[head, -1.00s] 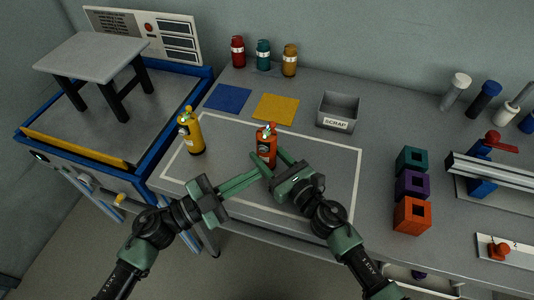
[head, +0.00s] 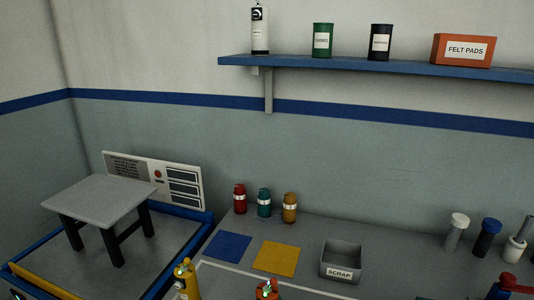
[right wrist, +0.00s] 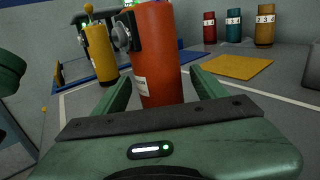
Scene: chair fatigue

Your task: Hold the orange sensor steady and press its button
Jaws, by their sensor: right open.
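The orange sensor (right wrist: 158,60) stands upright on the bench in the right wrist view, its top cut off by the frame. A black bracket with a grey round piece sits on its left side. In the head view only its top (head: 267,289), with a small green light, shows at the bottom edge. My right gripper (right wrist: 160,90) is open, one finger on each side of the sensor's lower body; I cannot tell whether they touch it. A dark green part at the left edge of the wrist view may be my left arm; its gripper does not show.
A yellow sensor (right wrist: 101,52) stands to the left. Red, teal and ochre bottles (head: 264,202) stand at the back behind a blue mat (head: 228,246) and a yellow mat (head: 276,259). A scrap bin (head: 341,262) is right of them. A shelf (head: 390,68) hangs above.

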